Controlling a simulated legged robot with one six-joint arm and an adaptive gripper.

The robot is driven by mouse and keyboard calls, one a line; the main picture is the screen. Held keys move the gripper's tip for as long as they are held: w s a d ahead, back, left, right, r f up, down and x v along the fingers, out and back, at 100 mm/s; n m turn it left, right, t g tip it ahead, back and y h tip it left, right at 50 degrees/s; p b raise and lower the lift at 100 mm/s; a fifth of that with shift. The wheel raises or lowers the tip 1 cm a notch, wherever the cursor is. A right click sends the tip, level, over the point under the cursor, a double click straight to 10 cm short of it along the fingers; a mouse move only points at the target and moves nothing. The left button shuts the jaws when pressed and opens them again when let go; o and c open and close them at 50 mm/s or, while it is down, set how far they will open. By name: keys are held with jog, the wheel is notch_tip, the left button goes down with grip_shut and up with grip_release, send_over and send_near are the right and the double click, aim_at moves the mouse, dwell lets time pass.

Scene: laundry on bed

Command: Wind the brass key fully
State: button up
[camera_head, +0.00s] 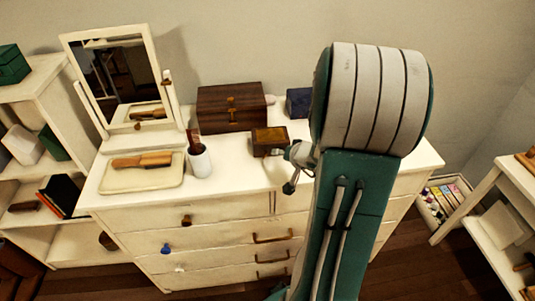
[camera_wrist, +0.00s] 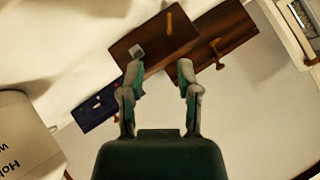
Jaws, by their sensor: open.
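A small wooden box (camera_head: 269,141) stands on the white dresser top, left of my arm. In the wrist view the box (camera_wrist: 150,42) lies just beyond my fingertips. A small upright brass piece on it (camera_wrist: 169,23) looks like the key; its exact shape is too small to tell. My gripper (camera_head: 291,170) is close to the box's right front side. In the wrist view my gripper (camera_wrist: 159,72) is open, its two fingers apart with nothing between them. The left fingertip overlaps the box's edge in the picture; I cannot tell whether it touches.
A larger dark wooden chest (camera_head: 231,107) stands behind the small box, with a dark blue box (camera_head: 299,102) to its right. A white cup (camera_head: 199,161) and a tray with a brush (camera_head: 141,174) are left. A mirror (camera_head: 118,82) stands at the back left.

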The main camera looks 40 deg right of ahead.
aim_at(266, 155)
jog(key=w+f, duration=0.1)
jog(key=w+a+f, duration=0.1)
jog(key=w, duration=0.1)
jog(key=w+f, duration=0.1)
jog(key=w, duration=0.1)
jog(key=shift+w+a+f, duration=0.15)
jog(key=shift+a+f, duration=0.15)
jog(key=shift+a, duration=0.1)
jog(key=shift+w+d+f, duration=0.15)
jog(key=shift+w+f, duration=0.05)
jog(key=shift+w, duration=0.1)
jog(key=shift+w+d+f, duration=0.15)
jog(key=shift+d+f, duration=0.1)
jog(key=shift+d, duration=0.45)
jog(key=shift+a+r, duration=0.1)
jog(key=shift+a, duration=0.1)
jog(key=c, duration=0.4)
jog(key=shift+a, duration=0.3)
grip_shut()
